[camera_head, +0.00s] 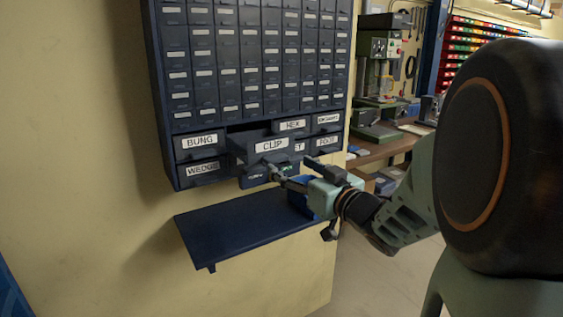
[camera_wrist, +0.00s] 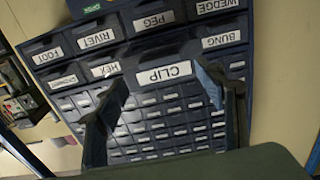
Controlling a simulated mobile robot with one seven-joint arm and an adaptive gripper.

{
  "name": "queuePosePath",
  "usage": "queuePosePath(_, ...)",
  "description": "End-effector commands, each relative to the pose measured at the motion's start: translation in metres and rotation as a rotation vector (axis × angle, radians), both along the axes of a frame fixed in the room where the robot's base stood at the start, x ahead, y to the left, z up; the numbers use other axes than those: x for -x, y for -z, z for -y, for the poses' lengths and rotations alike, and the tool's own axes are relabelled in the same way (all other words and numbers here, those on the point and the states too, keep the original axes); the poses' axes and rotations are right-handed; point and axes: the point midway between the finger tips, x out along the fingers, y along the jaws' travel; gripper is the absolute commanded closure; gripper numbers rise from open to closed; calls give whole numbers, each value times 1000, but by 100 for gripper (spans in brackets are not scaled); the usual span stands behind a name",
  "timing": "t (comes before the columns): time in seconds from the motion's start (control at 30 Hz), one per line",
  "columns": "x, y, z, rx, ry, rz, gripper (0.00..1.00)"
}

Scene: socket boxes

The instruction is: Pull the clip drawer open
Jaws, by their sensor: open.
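The clip drawer (camera_head: 268,146) is a dark drawer with a white CLIP label, low in the cabinet. It stands out from the drawers beside it, with a dark opening behind and above its front. In the wrist view, which is upside down, its front (camera_wrist: 150,75) lies between my fingers. My gripper (camera_head: 289,166) is open just below and in front of the drawer front. In the wrist view my gripper (camera_wrist: 163,80) has one finger on each side of the label. I cannot tell whether the fingers touch the drawer.
The blue cabinet (camera_head: 160,100) has many small drawers above and larger ones such as BUNG (camera_head: 199,141), WEDGE (camera_head: 202,169) and HEX (camera_head: 292,125) around. A dark blue shelf (camera_head: 235,230) juts out below my gripper. A workbench (camera_head: 385,146) stands behind at right.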

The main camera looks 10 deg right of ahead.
Motion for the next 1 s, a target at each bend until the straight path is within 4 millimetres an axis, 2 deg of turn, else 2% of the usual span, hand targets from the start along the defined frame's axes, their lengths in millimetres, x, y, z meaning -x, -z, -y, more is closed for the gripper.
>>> queuePosePath(0.03, 11, -1, 4, 1, 3, 1, 36)
queuePosePath(0.2, 40, 0, 13, 0, 2, 1, 36)
queuePosePath(0.43, 56, 0, 18, -1, 0, 1, 36)
queuePosePath(0.8, 53, -2, 22, -1, 13, 2, 36)
queuePosePath(0.87, 46, -6, 31, -3, 42, 5, 36)
queuePosePath(1.0, 18, -28, 70, -27, 176, 20, 36)
